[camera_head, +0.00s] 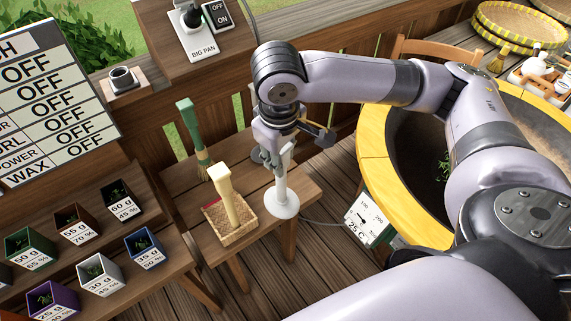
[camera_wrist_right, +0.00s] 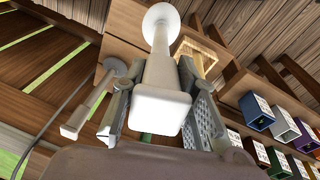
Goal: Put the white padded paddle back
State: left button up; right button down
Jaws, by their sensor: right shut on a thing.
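The white padded paddle (camera_head: 284,204) is upright, its round white pad down over the right front part of the small wooden bench (camera_head: 262,236). I cannot tell whether the pad touches the bench. My right gripper (camera_head: 279,160) is shut on its handle, near the upper end. In the right wrist view the paddle's handle (camera_wrist_right: 161,106) lies between the fingers of the right gripper (camera_wrist_right: 160,92), with the round pad (camera_wrist_right: 160,23) beyond. My left gripper is out of view.
A yellow-rimmed pan (camera_head: 378,174) and a thermometer box (camera_head: 368,221) are right. Small tea boxes (camera_head: 100,273) stand left.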

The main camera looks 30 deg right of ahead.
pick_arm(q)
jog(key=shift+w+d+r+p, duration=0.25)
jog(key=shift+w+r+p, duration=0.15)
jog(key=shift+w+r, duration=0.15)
pick_arm(e)
jog(key=w+d+r+n+g+y, duration=0.1)
jog(key=w+d+r+n, duration=0.9)
jog(key=n, duration=0.5)
jog(key=shift+w+d+r+n+g, duration=0.25)
jog(key=shift+w+r, duration=0.25)
jog(key=shift+r, duration=0.35)
pick_arm(q)
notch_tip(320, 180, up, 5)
jog(key=p, duration=0.5)
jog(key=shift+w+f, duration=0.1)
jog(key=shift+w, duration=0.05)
pick_arm(e)
notch_tip(320, 180, down, 20)
jog(key=shift+r, duration=0.2)
jog(key=c, duration=1.3)
grip_release()
jog(key=shift+f, duration=0.1)
